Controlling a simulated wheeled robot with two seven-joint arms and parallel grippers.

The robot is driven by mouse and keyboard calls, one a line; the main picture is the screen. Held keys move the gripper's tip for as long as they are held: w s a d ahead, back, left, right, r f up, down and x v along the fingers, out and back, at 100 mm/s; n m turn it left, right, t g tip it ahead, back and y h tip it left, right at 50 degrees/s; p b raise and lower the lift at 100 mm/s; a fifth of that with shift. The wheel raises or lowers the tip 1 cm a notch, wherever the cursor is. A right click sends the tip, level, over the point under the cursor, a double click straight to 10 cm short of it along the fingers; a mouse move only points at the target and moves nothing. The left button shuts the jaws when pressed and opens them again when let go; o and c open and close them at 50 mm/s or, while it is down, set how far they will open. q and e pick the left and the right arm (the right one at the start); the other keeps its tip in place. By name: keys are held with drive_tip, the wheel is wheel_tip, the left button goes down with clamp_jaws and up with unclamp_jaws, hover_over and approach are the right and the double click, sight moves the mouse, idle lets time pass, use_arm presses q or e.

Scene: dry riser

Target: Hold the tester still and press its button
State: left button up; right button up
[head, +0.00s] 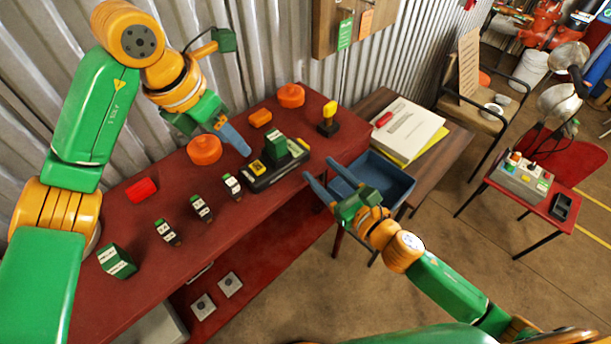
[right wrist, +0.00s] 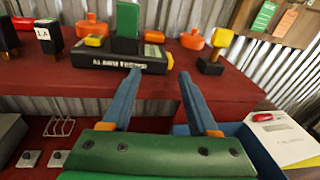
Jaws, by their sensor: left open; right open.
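The tester (head: 262,183) is a black box with a green block standing on it, a yellow block at its left and a small yellow part at its right. It lies on the red bench, and its label reads "ALARM TESTER" in the right wrist view (right wrist: 130,67). Which yellow part is the button I cannot tell. My left gripper (head: 243,146) is open above the bench, just behind and left of the tester; one blue finger shows clearly. My right gripper (head: 318,172) is open and empty in front of the tester's right end, apart from it. It also shows in the right wrist view (right wrist: 160,73).
Several small black-and-white blocks, a red block (head: 142,189), orange discs (head: 204,149) and a yellow-topped black post (head: 328,120) stand on the red bench (head: 130,290). A blue bin (head: 385,172) is beside my right gripper. A corrugated wall closes the back.

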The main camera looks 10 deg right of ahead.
sight(284, 161)
drive_tip(key=a+y, duration=0.1)
drive_tip(key=a+r, duration=0.1)
drive_tip(key=a, duration=0.1)
drive_tip(key=a+y, duration=0.1)
drive_tip(key=a, duration=0.1)
drive_tip(key=shift+s+a+r+n+y, duration=0.1)
drive_tip(key=shift+s+r+n+y, duration=0.15)
drive_tip(key=shift+s+n+y, duration=0.1)
drive_tip(key=x, duration=0.6)
drive_tip(key=shift+w+f, duration=0.1)
drive_tip(key=shift+f, duration=0.05)
drive_tip(key=shift+c, duration=0.6)
use_arm(q)
drive_tip(key=shift+s+d, duration=0.1)
drive_tip(key=shift+s, duration=0.05)
use_arm(e)
clamp_jaws()
use_arm(q)
clamp_jaws()
